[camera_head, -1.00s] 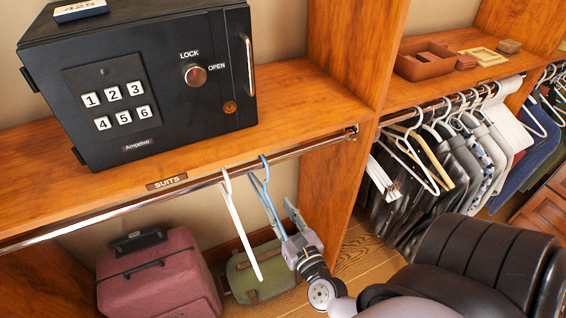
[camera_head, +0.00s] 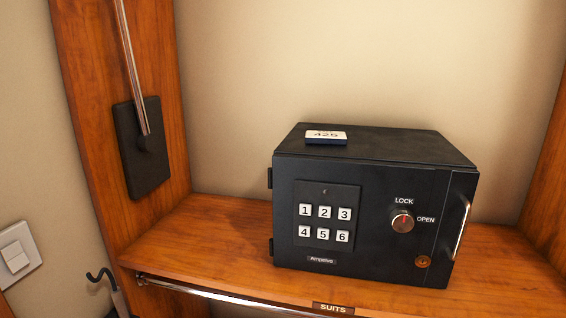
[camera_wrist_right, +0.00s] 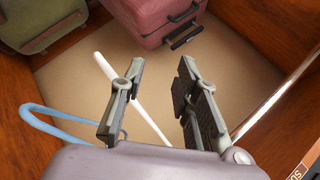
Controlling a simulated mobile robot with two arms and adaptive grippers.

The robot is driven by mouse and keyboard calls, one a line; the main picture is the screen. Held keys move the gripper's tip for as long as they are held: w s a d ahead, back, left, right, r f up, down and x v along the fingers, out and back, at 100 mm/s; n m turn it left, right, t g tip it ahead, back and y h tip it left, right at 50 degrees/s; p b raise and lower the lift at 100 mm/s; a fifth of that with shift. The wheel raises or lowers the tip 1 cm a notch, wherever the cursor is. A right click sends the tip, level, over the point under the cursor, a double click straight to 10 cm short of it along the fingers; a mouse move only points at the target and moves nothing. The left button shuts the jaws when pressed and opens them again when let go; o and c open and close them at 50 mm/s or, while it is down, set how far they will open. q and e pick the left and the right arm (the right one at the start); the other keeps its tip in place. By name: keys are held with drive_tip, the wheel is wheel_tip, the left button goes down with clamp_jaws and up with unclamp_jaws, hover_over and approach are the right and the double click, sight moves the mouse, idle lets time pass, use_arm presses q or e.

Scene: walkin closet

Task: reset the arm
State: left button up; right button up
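My right gripper (camera_wrist_right: 161,72) shows in the right wrist view with its two fingers apart and nothing between the tips. A white hanger (camera_wrist_right: 104,66) runs behind its left finger, and a blue hanger (camera_wrist_right: 60,130) lies at the left. I cannot tell whether the fingers touch either hanger. Neither gripper nor arm shows in the head view, so the left gripper is hidden from me.
A black safe (camera_head: 380,200) stands on the wooden shelf (camera_head: 190,245), with a small 425 block (camera_head: 326,137) on top. The shelf left of it is clear. A metal rail (camera_head: 220,298) runs below. A red suitcase (camera_wrist_right: 135,18) and green bag (camera_wrist_right: 38,22) appear in the wrist view.

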drive_tip(key=s+d+n+g+h, duration=0.4)
drive_tip(key=s+d+n+g, duration=0.15)
drive_tip(key=s+n, duration=0.4)
wheel_tip(320, 180, down, 28)
drive_tip(key=s+n+g, duration=0.1)
drive_tip(key=s, duration=0.1)
drive_tip(key=s+d+f+g, duration=0.1)
drive_tip(key=s+d+f, duration=0.2)
drive_tip(key=s+f, duration=1.2)
drive_tip(key=shift+s, duration=0.45)
drive_tip(key=shift+n, duration=0.25)
